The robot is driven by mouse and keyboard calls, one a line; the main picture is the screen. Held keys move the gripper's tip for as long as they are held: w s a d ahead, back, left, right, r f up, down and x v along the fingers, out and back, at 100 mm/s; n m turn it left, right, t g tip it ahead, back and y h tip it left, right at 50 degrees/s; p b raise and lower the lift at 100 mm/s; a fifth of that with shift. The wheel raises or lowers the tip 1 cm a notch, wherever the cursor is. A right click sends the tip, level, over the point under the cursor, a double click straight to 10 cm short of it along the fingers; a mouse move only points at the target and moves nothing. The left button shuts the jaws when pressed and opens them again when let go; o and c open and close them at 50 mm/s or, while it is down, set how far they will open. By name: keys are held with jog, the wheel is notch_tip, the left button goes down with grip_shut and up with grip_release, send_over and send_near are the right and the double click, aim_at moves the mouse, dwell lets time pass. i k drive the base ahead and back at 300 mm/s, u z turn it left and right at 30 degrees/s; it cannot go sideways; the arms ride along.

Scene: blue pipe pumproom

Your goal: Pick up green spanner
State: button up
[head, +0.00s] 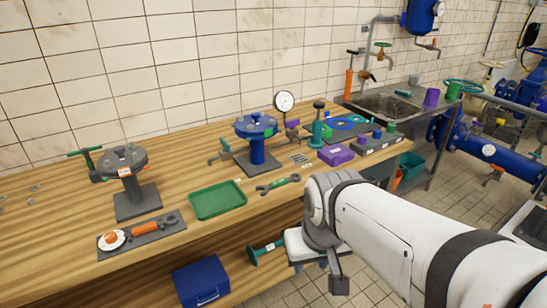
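The green spanner (279,184), with a green handle and grey ends, lies on the wooden workbench (200,245) near its front edge, just right of a green tray. My arm reaches in from the lower right, and its wrist is right of the spanner. My gripper (337,282) hangs below the wrist in front of the bench, lower than the bench top and apart from the spanner. Only a dark part of it shows clearly, so I cannot tell whether it is open or shut. I see nothing held in it.
A green tray (217,199) and a blue flanged pipe stand (256,142) are close to the spanner. A purple box (335,154) sits to its right. A grey mat with an orange-handled tool (143,229) lies left. A blue case (201,281) is on the lower shelf.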

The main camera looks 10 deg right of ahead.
aim_at(279, 183)
jog(key=z, duration=0.3)
jog(key=i, duration=1.1)
jog(key=u, duration=0.35)
